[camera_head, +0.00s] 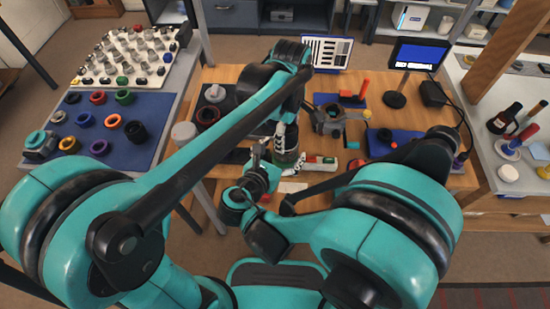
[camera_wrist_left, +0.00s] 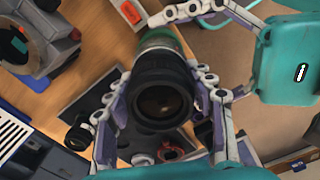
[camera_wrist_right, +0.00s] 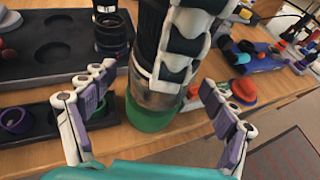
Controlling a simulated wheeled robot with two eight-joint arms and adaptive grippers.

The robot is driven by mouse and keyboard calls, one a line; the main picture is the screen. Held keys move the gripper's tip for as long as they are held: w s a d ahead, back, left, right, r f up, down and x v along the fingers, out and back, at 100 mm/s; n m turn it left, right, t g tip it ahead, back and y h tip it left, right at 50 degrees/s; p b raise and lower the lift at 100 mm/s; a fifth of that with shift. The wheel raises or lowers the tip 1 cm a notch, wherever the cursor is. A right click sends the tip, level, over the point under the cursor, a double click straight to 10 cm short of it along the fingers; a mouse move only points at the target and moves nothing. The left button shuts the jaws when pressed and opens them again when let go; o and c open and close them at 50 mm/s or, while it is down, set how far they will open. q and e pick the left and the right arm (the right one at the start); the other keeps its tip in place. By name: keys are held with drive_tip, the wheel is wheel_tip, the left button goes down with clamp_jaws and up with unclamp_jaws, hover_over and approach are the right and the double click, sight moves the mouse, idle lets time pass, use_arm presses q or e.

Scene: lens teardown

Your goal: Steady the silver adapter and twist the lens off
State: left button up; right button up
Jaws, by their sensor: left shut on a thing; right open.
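The black lens (camera_wrist_left: 160,85) stands between the fingers of my left gripper (camera_wrist_left: 160,105), which is shut on it from above. In the right wrist view the lens (camera_wrist_right: 152,30) is partly hidden by the left gripper's linkage. Below it are a silver-grey band (camera_wrist_right: 152,96), seemingly the adapter, and a green base (camera_wrist_right: 148,118) at the table. My right gripper (camera_wrist_right: 155,90) is open, its fingers on either side of the lower part with gaps visible. In the head view both grippers meet at the lens, and the adapter is mostly hidden there.
A black tray with round recesses (camera_wrist_right: 45,55) lies beside the lens. A grey clamp-like fixture (camera_head: 328,122), a red-handled tool (camera_head: 352,95) and a blue mat (camera_head: 400,138) occupy the table to the right. A blue mat with coloured rings (camera_head: 85,122) lies on the left table.

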drive_tip(key=shift+x, duration=1.1)
drive_tip(key=c, duration=1.7)
use_arm(q)
drive_tip(key=shift+n, duration=1.3)
drive_tip(key=shift+n, duration=1.3)
